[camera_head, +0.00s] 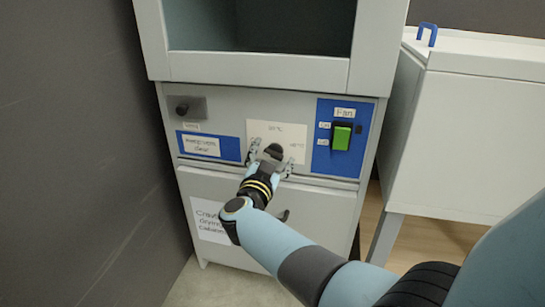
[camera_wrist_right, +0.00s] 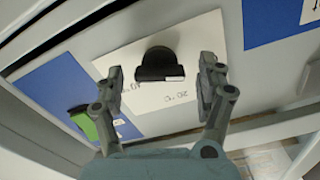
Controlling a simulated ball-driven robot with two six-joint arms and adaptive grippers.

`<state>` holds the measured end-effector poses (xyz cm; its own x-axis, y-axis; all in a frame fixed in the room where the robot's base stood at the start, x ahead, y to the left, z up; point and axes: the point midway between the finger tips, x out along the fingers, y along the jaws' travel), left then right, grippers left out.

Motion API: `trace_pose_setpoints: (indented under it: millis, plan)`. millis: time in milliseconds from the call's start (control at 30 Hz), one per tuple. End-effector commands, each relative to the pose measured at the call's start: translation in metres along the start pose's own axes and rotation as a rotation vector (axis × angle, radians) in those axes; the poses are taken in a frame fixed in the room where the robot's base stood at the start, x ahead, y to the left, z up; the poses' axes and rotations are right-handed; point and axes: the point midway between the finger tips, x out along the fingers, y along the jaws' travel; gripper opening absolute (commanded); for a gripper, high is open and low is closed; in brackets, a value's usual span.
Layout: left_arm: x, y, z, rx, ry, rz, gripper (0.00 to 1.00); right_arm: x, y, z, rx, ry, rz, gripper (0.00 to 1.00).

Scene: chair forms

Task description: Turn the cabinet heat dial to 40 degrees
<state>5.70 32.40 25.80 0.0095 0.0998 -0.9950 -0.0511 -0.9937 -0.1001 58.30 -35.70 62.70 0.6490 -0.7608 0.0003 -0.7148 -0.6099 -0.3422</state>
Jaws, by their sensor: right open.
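The heat dial (camera_head: 274,150) is a dark knob on a white plate (camera_head: 262,130) in the cabinet's (camera_head: 225,122) control panel. It also shows in the right wrist view (camera_wrist_right: 160,64), with a white mark on the edge facing the 20 °C label (camera_wrist_right: 168,96). A second label lies near one finger, partly hidden; in the head view a small label (camera_head: 296,145) right of the dial is hard to read. My right gripper (camera_head: 271,160) is open, one finger on each side of the dial; gaps show in the wrist view (camera_wrist_right: 161,68). My left gripper is out of view.
Right of the dial is a blue Fan panel with a green switch (camera_head: 341,138). A black knob (camera_head: 182,109) and a blue label strip (camera_head: 208,146) are to the left. A white cabinet (camera_head: 480,130) stands at the right, a dark wall (camera_head: 80,150) at the left.

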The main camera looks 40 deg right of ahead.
Motion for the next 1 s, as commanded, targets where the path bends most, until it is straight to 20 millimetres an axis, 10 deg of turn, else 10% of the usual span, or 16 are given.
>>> trace_pose_setpoints:
  millis: [467,1000]
  plan:
    - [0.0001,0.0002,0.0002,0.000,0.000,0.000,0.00,-0.0002,0.0002,0.0003,-0.001,0.000,0.000,0.18]
    - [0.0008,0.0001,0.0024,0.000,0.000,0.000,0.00,-0.0005,0.0007,0.0007,0.159,-0.001,0.000,0.17]
